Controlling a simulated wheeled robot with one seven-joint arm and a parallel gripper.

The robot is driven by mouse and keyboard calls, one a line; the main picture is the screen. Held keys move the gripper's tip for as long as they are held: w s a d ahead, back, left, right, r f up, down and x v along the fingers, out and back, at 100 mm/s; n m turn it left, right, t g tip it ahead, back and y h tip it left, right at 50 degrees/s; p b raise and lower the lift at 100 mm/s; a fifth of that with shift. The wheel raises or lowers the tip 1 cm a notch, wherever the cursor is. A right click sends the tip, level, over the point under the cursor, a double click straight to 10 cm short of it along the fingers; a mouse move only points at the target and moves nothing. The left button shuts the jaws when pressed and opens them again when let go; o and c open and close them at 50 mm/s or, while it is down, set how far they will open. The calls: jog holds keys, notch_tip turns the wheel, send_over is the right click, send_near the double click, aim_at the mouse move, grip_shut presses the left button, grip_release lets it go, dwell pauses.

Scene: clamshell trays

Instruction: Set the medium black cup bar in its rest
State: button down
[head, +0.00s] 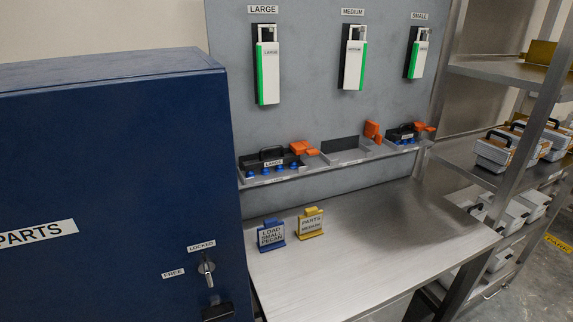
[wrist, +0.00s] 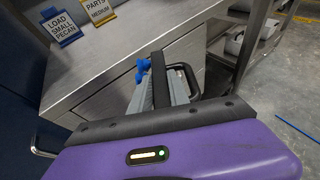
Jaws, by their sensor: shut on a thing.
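The medium rest (head: 345,157) is a grey tray on the wall ledge, between the large and small rests. It looks empty, and its orange latch (head: 373,131) stands raised at its right. In the wrist view my gripper (wrist: 160,88) is shut on a black cup bar (wrist: 158,70), seen nearly end-on, with a blue cup (wrist: 143,70) at its left. The grey fingers hide much of the bar. It is held in front of the steel table's edge, away from the rests. My gripper and this bar are not in the head view.
The large rest holds a black bar with blue cups (head: 265,171); the small rest holds another black bar (head: 402,134). Blue (head: 271,235) and yellow (head: 311,224) signs stand on the table (head: 370,230), otherwise clear. A blue cabinet (head: 110,170) stands left, shelving (head: 500,70) right.

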jog(key=s+a+f+n+y, duration=0.2)
jog(key=a+f, duration=0.1)
jog(key=shift+s+f, duration=0.25)
jog(key=shift+s, duration=0.05)
dwell(0.5)
